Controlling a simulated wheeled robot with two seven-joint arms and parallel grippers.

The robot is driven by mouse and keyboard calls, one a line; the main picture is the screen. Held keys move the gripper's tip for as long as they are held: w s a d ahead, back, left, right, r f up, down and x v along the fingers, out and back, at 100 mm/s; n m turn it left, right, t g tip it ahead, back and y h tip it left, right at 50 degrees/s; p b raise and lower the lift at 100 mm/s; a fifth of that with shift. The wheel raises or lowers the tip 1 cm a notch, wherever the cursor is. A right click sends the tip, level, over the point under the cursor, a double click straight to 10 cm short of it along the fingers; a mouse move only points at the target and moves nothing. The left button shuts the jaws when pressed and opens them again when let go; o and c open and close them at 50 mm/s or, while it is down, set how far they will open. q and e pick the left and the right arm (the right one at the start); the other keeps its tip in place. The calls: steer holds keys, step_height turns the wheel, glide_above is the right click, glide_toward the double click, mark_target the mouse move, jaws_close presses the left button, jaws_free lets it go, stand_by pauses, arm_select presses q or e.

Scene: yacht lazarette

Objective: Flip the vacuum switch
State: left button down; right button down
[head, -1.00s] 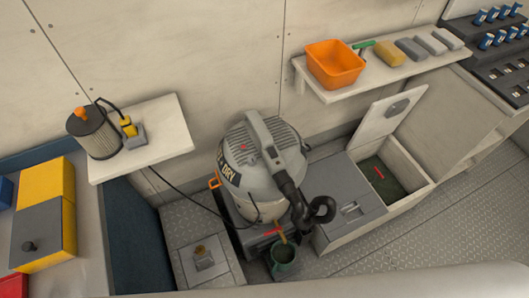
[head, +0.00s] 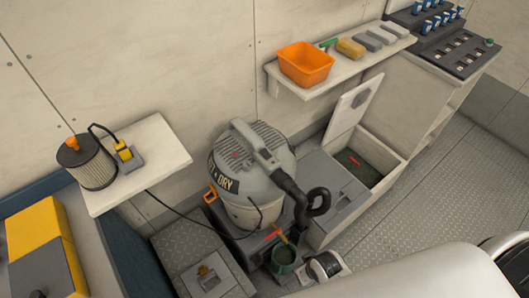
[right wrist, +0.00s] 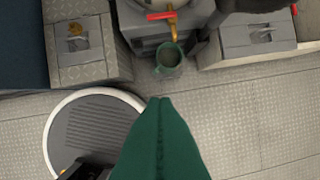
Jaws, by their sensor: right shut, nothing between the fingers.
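The grey wet-and-dry vacuum (head: 250,185) stands on a low grey base in the middle of the head view. A small reddish spot (head: 236,155) shows on its lid; I cannot tell its switch or the switch position. A black hose (head: 315,203) curves off its right side. In the right wrist view, only the vacuum's lower edge (right wrist: 160,5) shows at the top. My right gripper (right wrist: 160,100) has dark green fingers pressed together, with nothing between them. It is over the floor, in front of the vacuum and apart from it. My left gripper is not in view.
A green mug (head: 284,262) stands under a red-handled tap (head: 273,232). An open-lidded locker (head: 365,165) is to the right. A shelf (head: 290,92) carries an orange tub (head: 305,62). A filter (head: 86,162) stands on a left shelf. A power cord (head: 180,207) runs to the vacuum.

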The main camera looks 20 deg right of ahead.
steer(key=w+r+n+t+y, duration=0.1)
steer(key=w+r+t, duration=0.3)
steer(key=w+r, duration=0.7)
steer(key=w+r+t+y, duration=0.2)
steer(key=w+r+t, duration=0.2)
steer(key=w+r, duration=0.7)
step_height(320, 180, up, 8)
steer(key=shift+w+d+r+n+y, duration=0.15)
steer(key=shift+d+n+y, duration=0.05)
steer(key=shift+n+y, duration=0.2)
glide_above(266, 153)
steer(key=s, duration=0.2)
steer(key=f, duration=0.5)
steer(key=shift+w+d+f+p, duration=0.1)
steer(key=shift+d+f+p, duration=0.15)
steer(key=shift+p, duration=0.15)
step_height(266, 153, down, 3)
steer(key=shift+w+r, duration=0.15)
steer(key=shift+r, duration=0.05)
steer(key=shift+w+f, duration=0.1)
steer(key=shift+f, duration=0.55)
